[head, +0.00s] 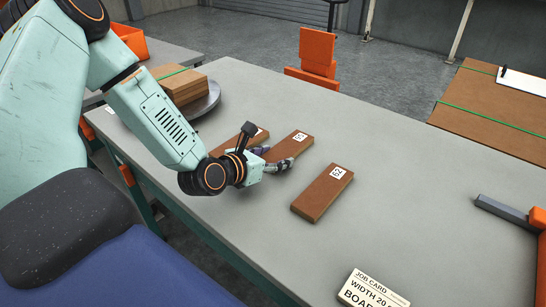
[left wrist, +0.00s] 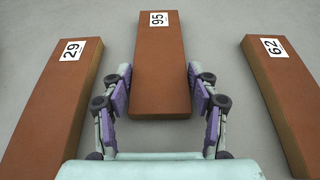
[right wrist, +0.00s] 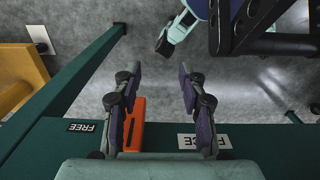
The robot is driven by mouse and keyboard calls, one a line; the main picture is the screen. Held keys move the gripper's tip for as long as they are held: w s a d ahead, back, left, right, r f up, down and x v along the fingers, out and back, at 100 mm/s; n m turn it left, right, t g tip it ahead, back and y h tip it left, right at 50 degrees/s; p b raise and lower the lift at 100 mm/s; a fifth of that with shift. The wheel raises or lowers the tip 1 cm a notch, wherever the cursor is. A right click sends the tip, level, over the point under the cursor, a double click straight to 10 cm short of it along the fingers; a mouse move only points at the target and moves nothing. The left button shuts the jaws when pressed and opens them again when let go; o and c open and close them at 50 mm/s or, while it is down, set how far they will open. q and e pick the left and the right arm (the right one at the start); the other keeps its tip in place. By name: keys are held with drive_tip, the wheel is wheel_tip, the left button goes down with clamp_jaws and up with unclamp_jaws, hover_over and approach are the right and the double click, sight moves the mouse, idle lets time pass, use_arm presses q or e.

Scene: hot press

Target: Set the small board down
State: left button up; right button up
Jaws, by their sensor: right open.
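Three flat brown boards lie on the grey table. The board labelled 95 (head: 292,146) is the middle one, and it shows at the centre of the left wrist view (left wrist: 160,70). The board labelled 62 (head: 322,195) lies to its right, clear of the gripper. The board labelled 29 (left wrist: 58,100) is left of it, partly hidden behind my arm in the head view. My left gripper (head: 277,158) is open, its fingers on either side of the near end of board 95; I cannot tell whether they touch it. My right gripper (right wrist: 159,67) is open and empty.
A round grey plate (head: 207,103) bears a strapped stack of boards (head: 183,88) at the back left. An orange-and-grey fixture (head: 505,211) is at the right edge. The table's right half is mostly clear.

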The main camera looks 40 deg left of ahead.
use_arm(q)
drive_tip(key=o, duration=0.3)
drive_tip(key=shift+r, duration=0.1)
